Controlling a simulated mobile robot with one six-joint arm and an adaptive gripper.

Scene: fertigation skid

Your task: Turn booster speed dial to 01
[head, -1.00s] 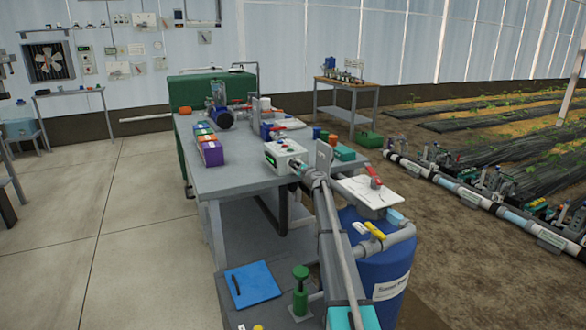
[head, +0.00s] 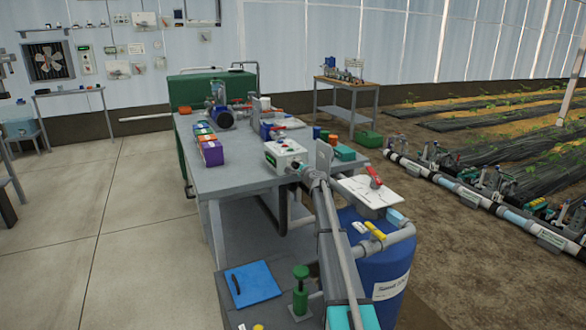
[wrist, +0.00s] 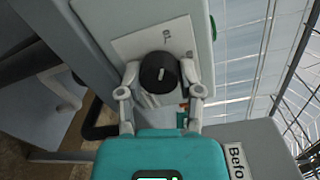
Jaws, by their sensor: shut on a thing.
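The booster speed dial (wrist: 159,72) is a round black knob with a white pointer mark, on a white label plate of a light grey box. In the wrist view the two fingers of my gripper (wrist: 160,82) lie on either side of the dial and are shut on it. Small print shows on the plate above the dial, but I cannot read the dial's setting. In the head view the control box (head: 285,154) with a green display stands on the grey bench, and my gripper (head: 299,165) reaches its near side. My arm hides the dial there.
The grey bench (head: 235,178) also carries a row of coloured boxes (head: 208,145) and a blue pump (head: 223,118). A white panel with a red-handled valve (head: 374,180) and a blue drum (head: 375,262) stand close to the right of my arm.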

